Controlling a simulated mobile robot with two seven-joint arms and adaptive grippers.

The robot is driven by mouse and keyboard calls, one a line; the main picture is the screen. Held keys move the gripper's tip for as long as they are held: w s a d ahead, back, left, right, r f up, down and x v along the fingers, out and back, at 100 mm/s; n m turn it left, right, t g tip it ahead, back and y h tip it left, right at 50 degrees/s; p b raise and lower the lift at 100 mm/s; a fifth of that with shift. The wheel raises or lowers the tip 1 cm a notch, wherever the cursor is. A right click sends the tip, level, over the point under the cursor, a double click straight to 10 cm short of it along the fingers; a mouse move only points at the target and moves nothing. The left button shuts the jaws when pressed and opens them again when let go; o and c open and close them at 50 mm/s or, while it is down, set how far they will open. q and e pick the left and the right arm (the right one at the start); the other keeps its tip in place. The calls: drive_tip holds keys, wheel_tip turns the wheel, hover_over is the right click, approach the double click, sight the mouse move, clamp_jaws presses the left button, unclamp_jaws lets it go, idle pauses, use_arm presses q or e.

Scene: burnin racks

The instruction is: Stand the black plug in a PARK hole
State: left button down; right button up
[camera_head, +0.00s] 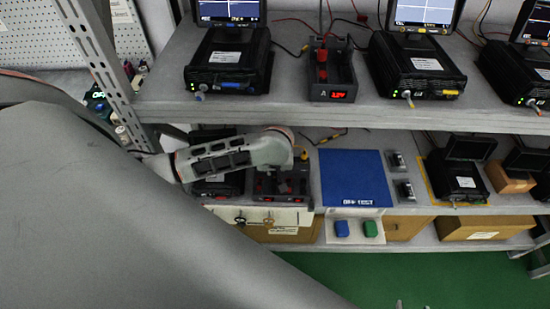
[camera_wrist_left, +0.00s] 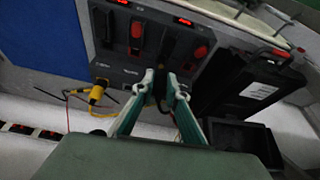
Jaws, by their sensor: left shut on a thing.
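My left gripper (camera_head: 286,180) reaches down over a dark test unit (camera_head: 306,202) on the middle shelf. In the left wrist view its two pale fingertips (camera_wrist_left: 162,82) are close together on a dark thing, which I take to be the black plug (camera_wrist_left: 161,92); it is small and mostly hidden between the fingers. The unit (camera_wrist_left: 118,72) shows there below the fingers, with a red plug (camera_wrist_left: 137,30), another red plug (camera_wrist_left: 198,52) and small red displays. I cannot read any PARK label or tell whether the plug tip touches the unit. My right gripper is not in view.
A blue mat (camera_head: 352,178) lies beside the unit. A yellow connector (camera_wrist_left: 97,93) with a cable lies behind the unit. Another black device (camera_wrist_left: 262,85) stands close on the unit's other side. The upper shelf (camera_head: 330,112) with more devices is above and behind my arm.

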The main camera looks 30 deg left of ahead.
sight(275, 175)
use_arm(q)
drive_tip(key=shift+w+a+r, duration=0.1)
drive_tip(key=shift+w+a, duration=0.05)
drive_tip(key=shift+w, duration=0.05)
drive_tip(key=shift+s+d+f, duration=0.2)
drive_tip(key=shift+s+f, duration=0.1)
drive_tip(key=shift+f, duration=0.05)
idle(0.7)
drive_tip(key=shift+w, duration=0.1)
idle(0.3)
drive_tip(key=shift+f, duration=1.5)
idle(2.4)
drive_tip(key=c, duration=1.9)
unclamp_jaws()
drive_tip(key=shift+o, duration=0.3)
drive_tip(key=o, duration=0.3)
